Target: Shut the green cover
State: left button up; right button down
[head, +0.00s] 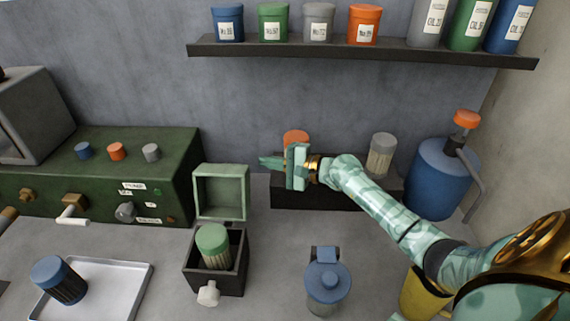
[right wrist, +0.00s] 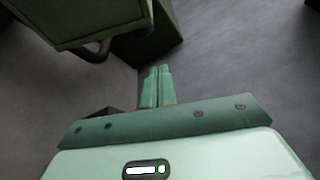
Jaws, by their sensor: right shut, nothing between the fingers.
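The green cover (head: 220,191) stands open, raised upright at the back of a small dark box (head: 215,283). A green-capped roll (head: 213,245) stands tilted inside the box, and a pale knob (head: 208,294) is on the box's front. My right gripper (head: 265,162) is shut and empty, just right of and above the cover, with its fingers pointing left. In the right wrist view the shut fingers (right wrist: 158,85) show near a green panel at upper left, which looks like the cover (right wrist: 85,20). I cannot tell whether they touch it. My left gripper is not in view.
A green cabinet (head: 100,165) with knobs stands at left. A tray (head: 125,275) holds a blue-capped roll (head: 58,279). A blue lidded canister (head: 327,285) stands right of the box. A dark rack (head: 300,197) with rolls is behind, below a shelf (head: 360,51). A blue jug (head: 438,180) stands right.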

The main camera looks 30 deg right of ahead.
pick_arm(q)
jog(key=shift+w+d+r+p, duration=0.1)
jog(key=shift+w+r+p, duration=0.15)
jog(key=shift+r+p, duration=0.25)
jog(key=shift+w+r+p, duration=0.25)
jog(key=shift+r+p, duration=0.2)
jog(key=shift+p, duration=0.05)
pick_arm(e)
jog(key=a, duration=0.2)
jog(key=a+r, duration=0.1)
jog(key=a, duration=0.1)
jog(key=shift+s, duration=0.35)
jog(key=shift+r, duration=0.1)
